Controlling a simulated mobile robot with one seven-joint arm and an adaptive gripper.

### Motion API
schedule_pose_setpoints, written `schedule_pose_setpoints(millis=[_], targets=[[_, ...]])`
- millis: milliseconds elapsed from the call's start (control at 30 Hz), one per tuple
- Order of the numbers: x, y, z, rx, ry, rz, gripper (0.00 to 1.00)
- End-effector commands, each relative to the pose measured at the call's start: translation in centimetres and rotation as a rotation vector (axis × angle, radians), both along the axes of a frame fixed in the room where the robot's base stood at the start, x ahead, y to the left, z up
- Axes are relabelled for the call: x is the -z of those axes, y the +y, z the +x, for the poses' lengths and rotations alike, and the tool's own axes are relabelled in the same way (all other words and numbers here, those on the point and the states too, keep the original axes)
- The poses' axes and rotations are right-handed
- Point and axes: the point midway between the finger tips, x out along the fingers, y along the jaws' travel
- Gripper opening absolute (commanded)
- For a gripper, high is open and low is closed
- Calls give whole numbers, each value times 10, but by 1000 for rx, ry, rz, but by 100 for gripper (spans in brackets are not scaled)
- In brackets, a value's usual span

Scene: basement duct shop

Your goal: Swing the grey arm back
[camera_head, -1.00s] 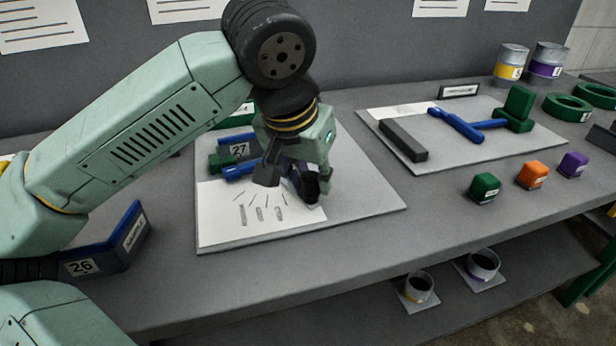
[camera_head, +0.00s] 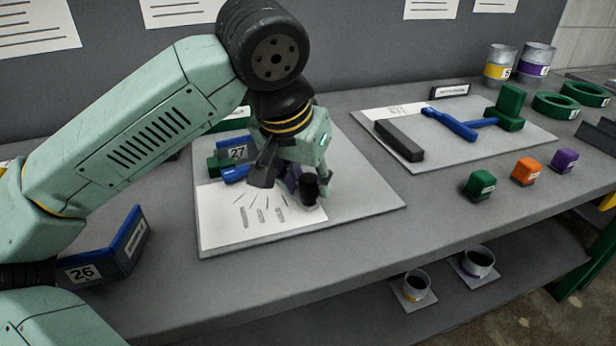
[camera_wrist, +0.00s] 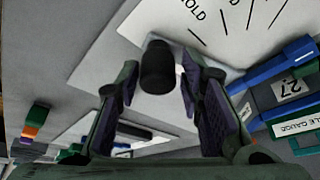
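A dark upright knob (camera_head: 309,187) stands by the sheet of fanned-out lines on the near board (camera_head: 368,195). In the wrist view the knob (camera_wrist: 157,67) shows between the fingertips. My gripper (camera_head: 290,182) is low over this board, tilted, with its fingers apart on either side of the knob. In the wrist view my gripper (camera_wrist: 160,90) has purple-lined pads, with gaps visible beside the knob. I cannot make out a grey arm under the knob; my gripper hides that part. A blue part (camera_head: 235,173) and a label marked 27 (camera_head: 238,153) are left of my gripper.
A second board (camera_head: 450,150) on the right holds a dark grey block (camera_head: 398,140) and a blue bar (camera_head: 450,124) meeting a green block (camera_head: 508,105). Green, orange and purple blocks stand in front. A blue-edged holder marked 26 (camera_head: 105,255) is at left.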

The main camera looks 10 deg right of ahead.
Motion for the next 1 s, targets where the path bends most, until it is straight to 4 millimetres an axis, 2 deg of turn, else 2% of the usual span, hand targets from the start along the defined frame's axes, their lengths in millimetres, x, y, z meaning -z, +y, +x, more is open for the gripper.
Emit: schedule_pose_setpoints(millis=[133,467,567,1000], targets=[[0,0,0,0,0,-1,45],[-4,0,-1,0,-2,-3,45],[-14,3,-4,-1,-2,-2,45],[-94,23,-30,0,-2,-3,45]])
